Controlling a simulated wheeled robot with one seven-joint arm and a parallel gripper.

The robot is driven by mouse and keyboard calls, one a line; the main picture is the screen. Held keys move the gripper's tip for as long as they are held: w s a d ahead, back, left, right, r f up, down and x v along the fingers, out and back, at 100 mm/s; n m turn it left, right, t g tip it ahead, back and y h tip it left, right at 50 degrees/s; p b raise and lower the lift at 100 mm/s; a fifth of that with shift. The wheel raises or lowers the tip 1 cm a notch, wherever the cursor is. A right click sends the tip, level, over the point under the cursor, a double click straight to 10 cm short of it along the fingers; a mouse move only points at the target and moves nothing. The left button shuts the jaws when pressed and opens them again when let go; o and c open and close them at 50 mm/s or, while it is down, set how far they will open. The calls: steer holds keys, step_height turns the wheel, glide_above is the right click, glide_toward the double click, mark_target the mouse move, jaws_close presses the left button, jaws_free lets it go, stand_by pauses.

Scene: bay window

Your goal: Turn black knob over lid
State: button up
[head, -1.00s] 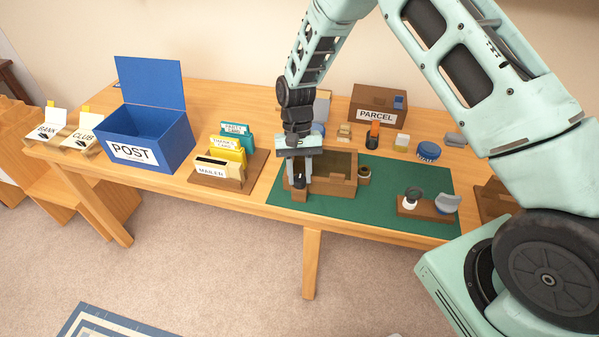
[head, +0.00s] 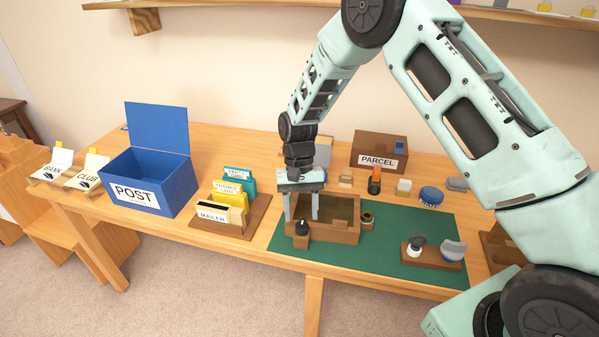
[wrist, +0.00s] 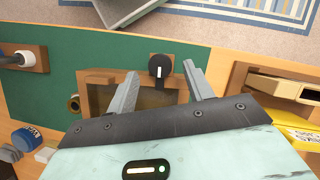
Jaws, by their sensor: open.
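The black knob (wrist: 159,67) shows in the wrist view with a white mark on its face, on a small wooden block at the edge of the wooden box. In the head view the knob (head: 302,228) stands at the box's front left corner. The wooden box (head: 338,237) sits on a green mat and shows a dark greenish panel inside its rim, possibly the lid. My gripper (head: 302,219) is open and empty above the box's left part. In the wrist view its fingers (wrist: 160,78) point toward the knob, one on either side, apart from it.
The mailer rack (head: 262,212) stands left of the green mat (head: 290,258), with the blue POST box (head: 178,190) beyond it. A wooden stand (head: 430,252) with a stamp is at right. The PARCEL box (head: 380,145) and several small items line the back. The mat's front is clear.

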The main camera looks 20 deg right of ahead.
steer(key=b+v, duration=0.1)
steer(key=v, duration=1.3)
steer(key=shift+w+r, duration=0.2)
steer(key=shift+r, duration=0.1)
steer(key=s+a+r+n+t, duration=0.1)
steer(key=s+a+r+n, duration=0.2)
steer(key=s+a, duration=0.35)
steer(key=s+a+r+n+t, duration=0.1)
steer(key=s+a+r+n, duration=0.15)
steer(key=s, duration=0.65)
steer(key=s+f+n+t, duration=0.1)
steer(key=s+n, duration=0.4)
steer(key=s, duration=1.3)
steer(key=shift+s+d+t+h, duration=0.15)
steer(key=shift+d+t+h, duration=0.2)
steer(key=shift+t, duration=0.25)
